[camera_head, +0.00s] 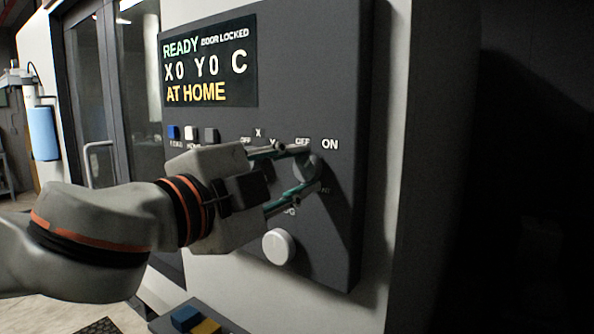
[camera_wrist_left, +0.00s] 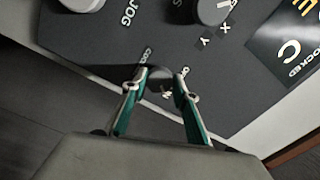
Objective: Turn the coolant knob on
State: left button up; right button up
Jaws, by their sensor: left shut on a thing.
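The coolant knob (camera_head: 306,169) is a small dark round knob on the right side of the grey control panel, just below the OFF and ON labels. It is partly hidden by my fingers. My left gripper (camera_head: 308,168) reaches it from the left with one finger above and one below, shut on the knob. In the left wrist view, the knob (camera_wrist_left: 160,74) shows dark between the two green-lined fingertips of the left gripper (camera_wrist_left: 161,80). Which way its pointer faces is hard to tell. My right gripper is not in view.
The control panel (camera_head: 330,230) has a display (camera_head: 209,66) reading READY and AT HOME, small buttons (camera_head: 191,133), and a white round knob (camera_head: 278,246) below my gripper. Another dark knob (camera_wrist_left: 211,10) sits nearby in the wrist view. A glass door (camera_head: 95,90) is at left.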

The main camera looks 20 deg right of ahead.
pick_arm(q)
jog(key=o, duration=1.1)
jog(key=v, duration=1.2)
